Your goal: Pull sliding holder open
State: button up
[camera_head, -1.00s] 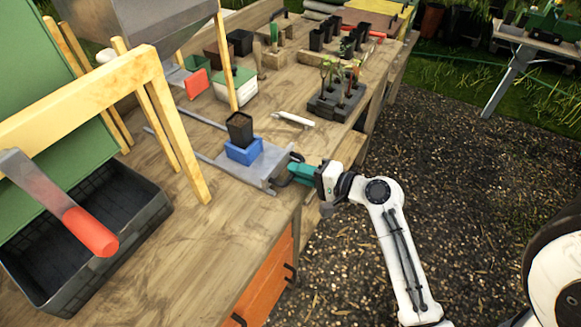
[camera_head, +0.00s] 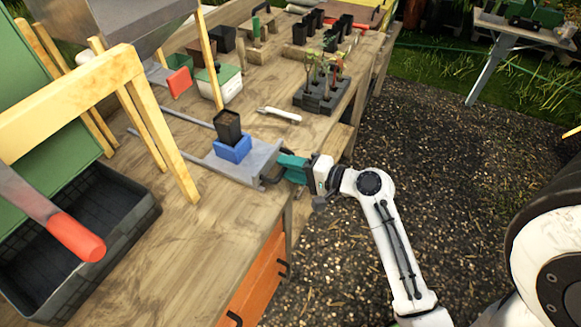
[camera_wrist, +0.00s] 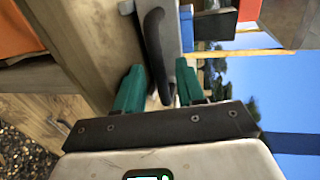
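The sliding holder is a grey metal plate (camera_head: 238,166) on rails at the near edge of the workbench. A blue block (camera_head: 232,150) with a black pot (camera_head: 228,126) in it stands upright on the plate. Its black handle (camera_wrist: 157,50) faces my gripper. My gripper (camera_head: 292,168) has green fingers and is at the handle, beyond the bench edge. In the wrist view the fingers (camera_wrist: 160,78) stand apart, one on each side of the handle. Whether they press on it is not clear.
A black crate (camera_head: 140,226) stands at the left by a wooden post frame. A seedling tray (camera_head: 318,100) and a white tool (camera_head: 278,114) lie on the bench (camera_head: 185,250) beyond the holder. An orange drawer front (camera_head: 258,284) is below. Gravel ground to the right is open.

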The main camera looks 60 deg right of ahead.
jog(key=shift+s, duration=0.1)
jog(key=b+v, duration=0.1)
jog(key=v, duration=0.9)
jog(key=shift+s+b, duration=0.25)
jog(key=shift+b, duration=0.1)
jog(key=shift+a, duration=0.1)
jog(key=w+a+f+n+g+y, duration=0.1)
jog(key=a+f+n+g+y, duration=0.2)
jog(key=a+f+n+g, duration=0.65)
jog(key=s+a+f+n+g+h, duration=0.3)
jog(key=s+a+f+n+g, duration=0.1)
jog(key=n, duration=0.4)
jog(key=shift+s+a+f+g+h, duration=0.4)
jog(key=shift+s+a+g, duration=0.15)
jog(key=shift+a, duration=0.25)
